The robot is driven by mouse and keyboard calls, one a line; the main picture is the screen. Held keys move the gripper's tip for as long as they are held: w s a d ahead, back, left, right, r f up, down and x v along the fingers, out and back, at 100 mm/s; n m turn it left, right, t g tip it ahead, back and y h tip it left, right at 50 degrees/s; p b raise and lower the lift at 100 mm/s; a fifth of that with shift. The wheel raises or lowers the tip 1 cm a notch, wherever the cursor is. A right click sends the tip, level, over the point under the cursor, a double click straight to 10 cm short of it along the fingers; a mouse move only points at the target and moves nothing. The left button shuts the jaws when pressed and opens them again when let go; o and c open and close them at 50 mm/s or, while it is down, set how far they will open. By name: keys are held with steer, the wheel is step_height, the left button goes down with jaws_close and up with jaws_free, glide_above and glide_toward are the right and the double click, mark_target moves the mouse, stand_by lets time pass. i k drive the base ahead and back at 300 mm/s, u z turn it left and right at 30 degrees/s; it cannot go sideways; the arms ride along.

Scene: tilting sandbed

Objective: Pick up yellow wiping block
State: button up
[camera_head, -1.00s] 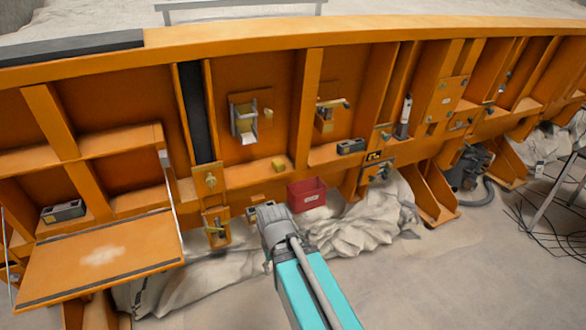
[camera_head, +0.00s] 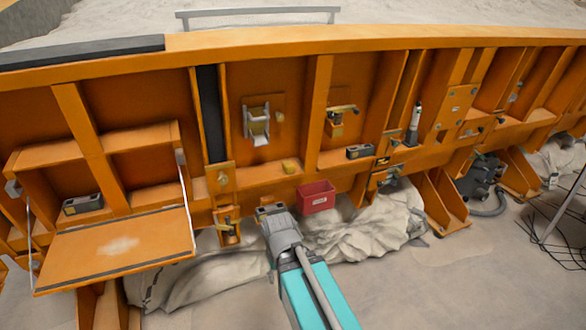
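A small yellow block (camera_head: 290,166) sits on the lower orange ledge of the sandbed's side, in the bay left of the middle rib, above and left of the red bin. My gripper (camera_head: 270,209) is at the end of my teal and grey arm, below the ledge and left of the red bin. It is apart from the yellow block, which lies above and slightly right of it in the picture. The gripper's fingers are too small and foreshortened to tell whether they are open or shut.
A red bin (camera_head: 316,197) hangs close right of my gripper. A fold-down orange shelf (camera_head: 115,250) juts out at the left. A grey bracket (camera_head: 257,121) is mounted above the block. A grey and black box (camera_head: 359,152) lies on the ledge to the right. Crumpled cloth (camera_head: 365,228) lies below.

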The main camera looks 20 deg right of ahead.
mark_target(288, 167)
steer(key=u, duration=0.1)
steer(key=i, duration=0.95)
steer(key=z, duration=0.1)
